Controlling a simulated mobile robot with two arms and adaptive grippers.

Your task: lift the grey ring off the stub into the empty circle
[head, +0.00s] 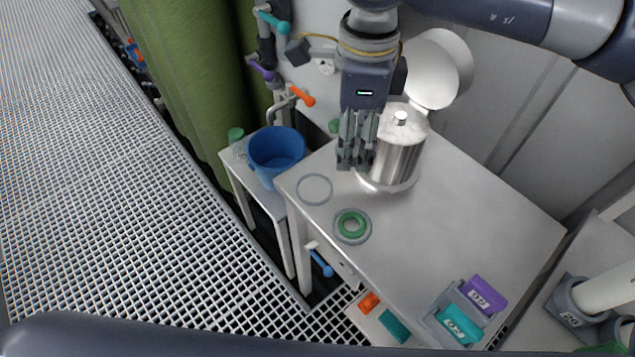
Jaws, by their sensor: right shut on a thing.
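The stub looks to be the shiny metal cylinder (398,155) with a small knob on top, upright on the grey table. A pale grey ring (390,188) goes around its foot. My right gripper (357,166) points down just left of the cylinder, its fingers low, at the ring's left edge. It is shut, apparently on the ring's rim; the fingers hide the grasp itself. The empty circle (301,197) is a thin grey outline on the table, left of the gripper. My left gripper is not in view.
A green ring (343,219) lies in a second grey circle in front of the gripper. A blue bucket (277,150) stands on a lower stand at left. Purple (484,293) and teal (459,325) labelled blocks sit at the front right. The table's middle (455,220) is clear.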

